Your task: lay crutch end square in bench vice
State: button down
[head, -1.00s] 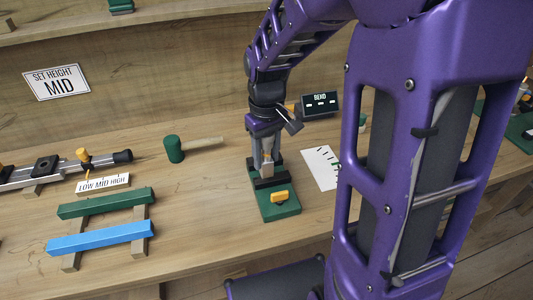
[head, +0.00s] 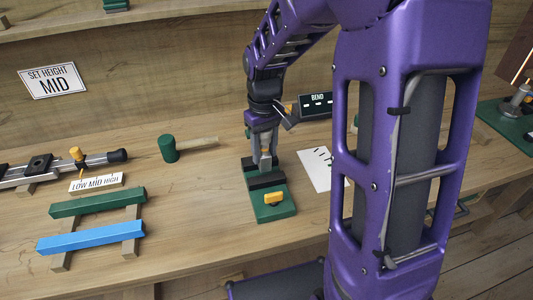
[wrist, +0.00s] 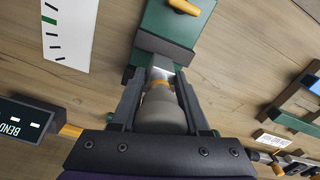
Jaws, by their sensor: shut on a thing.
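The bench vice has a green base (head: 285,213), dark jaw blocks (head: 268,180) and an orange handle (head: 274,199). It stands on the bench, near the middle of the head view. My gripper (head: 264,150) points down over the vice's back part.
A green mallet (head: 168,148) lies left of the vice. Green (head: 97,202) and blue (head: 90,237) bars rest at front left, by a LOW MID HIGH card (head: 96,182). A marked white sheet (head: 322,168) and BEND display (head: 316,105) are right. A sign (head: 52,81) reads SET HEIGHT MID.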

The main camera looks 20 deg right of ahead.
jog(key=shift+w+f+b, duration=0.4)
jog(key=shift+w+f, duration=0.3)
jog(key=shift+w, duration=0.15)
jog(key=shift+f+b, duration=0.5)
jog(key=shift+f, duration=0.35)
jog(key=shift+f, duration=0.45)
jog(key=shift+c, duration=1.6)
grip_release()
